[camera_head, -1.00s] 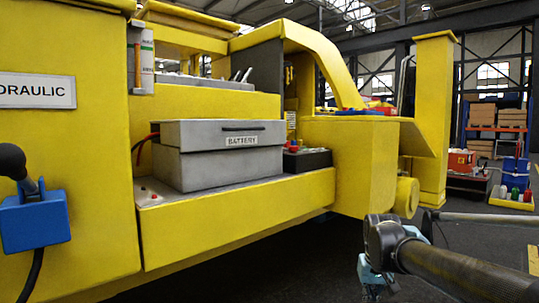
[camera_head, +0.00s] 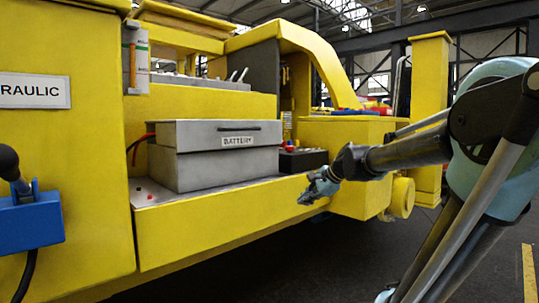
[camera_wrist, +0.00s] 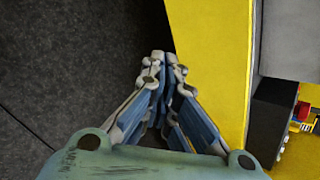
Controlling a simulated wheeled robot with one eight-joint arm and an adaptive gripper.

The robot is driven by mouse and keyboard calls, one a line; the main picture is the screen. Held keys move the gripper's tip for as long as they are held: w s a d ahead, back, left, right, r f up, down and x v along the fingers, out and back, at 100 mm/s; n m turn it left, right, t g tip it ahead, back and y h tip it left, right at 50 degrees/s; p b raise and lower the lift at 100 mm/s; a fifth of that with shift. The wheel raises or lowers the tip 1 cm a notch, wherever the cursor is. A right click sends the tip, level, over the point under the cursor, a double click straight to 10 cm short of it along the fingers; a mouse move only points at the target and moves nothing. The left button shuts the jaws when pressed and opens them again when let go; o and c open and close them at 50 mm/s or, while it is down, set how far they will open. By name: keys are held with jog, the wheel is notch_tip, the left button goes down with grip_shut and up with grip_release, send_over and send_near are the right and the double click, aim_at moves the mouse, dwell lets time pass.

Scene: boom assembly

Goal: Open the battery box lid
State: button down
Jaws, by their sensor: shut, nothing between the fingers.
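The grey battery box (camera_head: 215,166) sits on the yellow machine's ledge in the head view. Its lid (camera_head: 200,134) is closed, with a dark handle strip (camera_head: 240,128) and a BATTERY label on the front. My gripper (camera_head: 308,198) is right of the box and lower, in front of the ledge's front edge, apart from the box. In the wrist view my gripper (camera_wrist: 162,62) has its fingers together with nothing between them. A grey corner, likely of the box (camera_wrist: 292,40), shows at the upper right there.
A black battery-like block (camera_head: 303,160) with red caps stands right of the box; it shows in the wrist view (camera_wrist: 268,118). The yellow ledge (camera_head: 230,217) runs below the box. A blue joystick unit (camera_head: 30,222) is at left. Dark open floor lies in front.

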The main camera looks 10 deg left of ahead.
aim_at(265, 152)
jog(key=w+a+r+m+t+y, duration=0.2)
jog(key=w+a+r+m, duration=0.4)
jog(key=w, duration=0.3)
jog(key=w+a+r+m+t+y, duration=0.1)
jog(key=w+a+r+m+y, duration=0.15)
jog(key=w+r+m, duration=0.5)
jog(key=shift+n+h, duration=0.35)
jog(key=shift+n, duration=0.4)
jog(key=x, duration=0.7)
jog(key=r+x, duration=0.1)
jog(key=x, duration=0.3)
jog(key=shift+w+d, duration=0.1)
jog(key=shift+w, duration=0.25)
notch_tip(265, 152, up, 2)
jog(key=shift+r, duration=0.95)
jog(key=shift+r, duration=0.1)
